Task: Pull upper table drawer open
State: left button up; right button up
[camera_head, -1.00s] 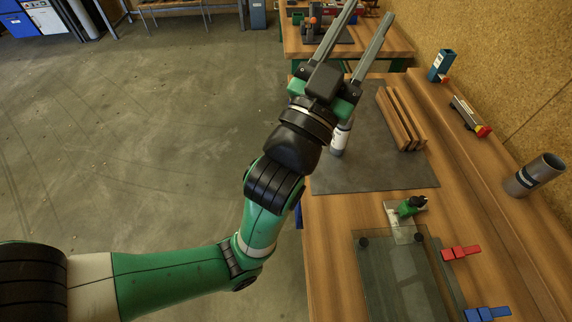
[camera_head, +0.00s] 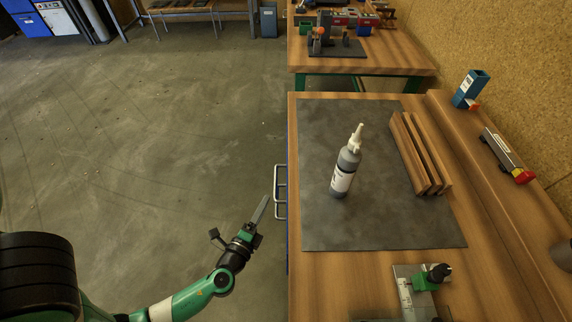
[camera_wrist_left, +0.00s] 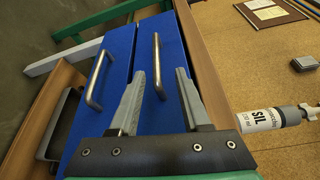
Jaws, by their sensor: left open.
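The blue upper drawer front (camera_wrist_left: 178,90) is just under the wooden tabletop and looks closed, with a metal bar handle (camera_wrist_left: 157,66). Its handle side (camera_head: 279,190) also shows at the table's edge in the head view. Beside it is a lower blue drawer (camera_wrist_left: 118,65) with its own bar handle (camera_wrist_left: 97,78). My left gripper (camera_head: 265,200) is open and empty beside the table edge, a little left of the handles. In the left wrist view its fingers (camera_wrist_left: 166,75) appear on either side of the upper handle; contact cannot be told. My right gripper is not in view.
On the tabletop, a grey mat (camera_head: 385,220) holds a silicone bottle (camera_head: 345,170) and wooden slats (camera_head: 420,153). A green clamp tool (camera_head: 430,278) lies nearer. The floor (camera_head: 150,150) left of the table is clear.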

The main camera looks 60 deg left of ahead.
aim_at(276, 182)
pick_arm(q)
jog(key=x, duration=1)
jog(key=shift+a+f+b, duration=0.1)
jog(key=shift+f+b, duration=0.2)
jog(key=shift+b, duration=0.1)
grip_shut()
dwell(0.9)
